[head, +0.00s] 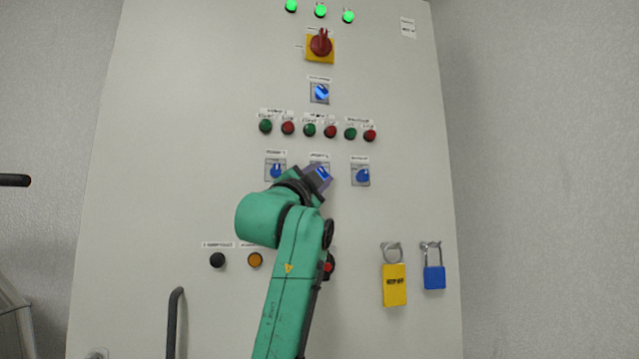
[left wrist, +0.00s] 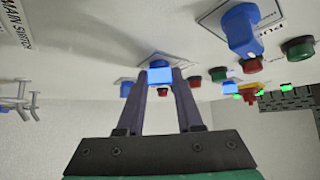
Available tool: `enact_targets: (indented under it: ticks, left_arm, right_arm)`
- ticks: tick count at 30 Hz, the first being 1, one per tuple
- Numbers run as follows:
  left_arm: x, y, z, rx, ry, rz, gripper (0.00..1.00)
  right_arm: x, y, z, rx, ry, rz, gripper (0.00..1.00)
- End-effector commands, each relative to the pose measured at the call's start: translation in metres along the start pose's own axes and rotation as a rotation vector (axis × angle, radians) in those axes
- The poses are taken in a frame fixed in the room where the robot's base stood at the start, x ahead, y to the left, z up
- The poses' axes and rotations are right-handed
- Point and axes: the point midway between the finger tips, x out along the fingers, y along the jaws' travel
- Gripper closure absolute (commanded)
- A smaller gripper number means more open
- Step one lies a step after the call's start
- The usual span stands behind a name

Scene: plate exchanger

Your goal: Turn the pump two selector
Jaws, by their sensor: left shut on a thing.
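The middle blue selector (head: 323,173) sits in the row of three blue selectors on the pale cabinet door. Its small label above is too small to read surely. My left gripper (head: 320,179) reaches up to it from below and is shut on it. In the left wrist view, the two fingers of my left gripper (left wrist: 161,78) stand on either side of the blue knob (left wrist: 160,75). The fingers hide part of the knob and its plate in the head view. My right gripper is not in view.
Blue selectors flank it on the left (head: 276,171) and right (head: 361,175). Green and red buttons (head: 310,130) run above. A red and yellow main switch (head: 320,45) is higher. Yellow (head: 395,285) and blue (head: 434,278) padlocks hang at lower right.

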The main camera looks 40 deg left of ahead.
Motion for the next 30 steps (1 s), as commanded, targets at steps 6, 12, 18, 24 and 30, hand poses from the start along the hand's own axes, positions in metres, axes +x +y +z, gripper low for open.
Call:
enact_targets:
  ticks: [6,12,18,24,30]
  left_arm:
    - [0.0004,0.0058,0.002,-0.048,-0.006,-0.039,1.0]
    - [0.0008,0.0053,0.0018,-0.063,-0.006,-0.054,1.0]
    - [0.0009,0.0053,0.0018,-0.063,-0.006,-0.054,1.0]
    - [0.0007,0.0049,0.0018,-0.063,-0.006,-0.054,0.35]
    - [0.0005,0.0032,0.001,-0.062,-0.004,-0.058,0.35]
  right_arm:
    - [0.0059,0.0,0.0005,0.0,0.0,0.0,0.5]
    - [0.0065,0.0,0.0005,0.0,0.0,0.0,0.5]
    - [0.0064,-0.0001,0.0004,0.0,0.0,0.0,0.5]
    - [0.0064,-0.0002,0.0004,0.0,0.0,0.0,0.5]
    - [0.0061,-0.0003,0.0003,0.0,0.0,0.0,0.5]
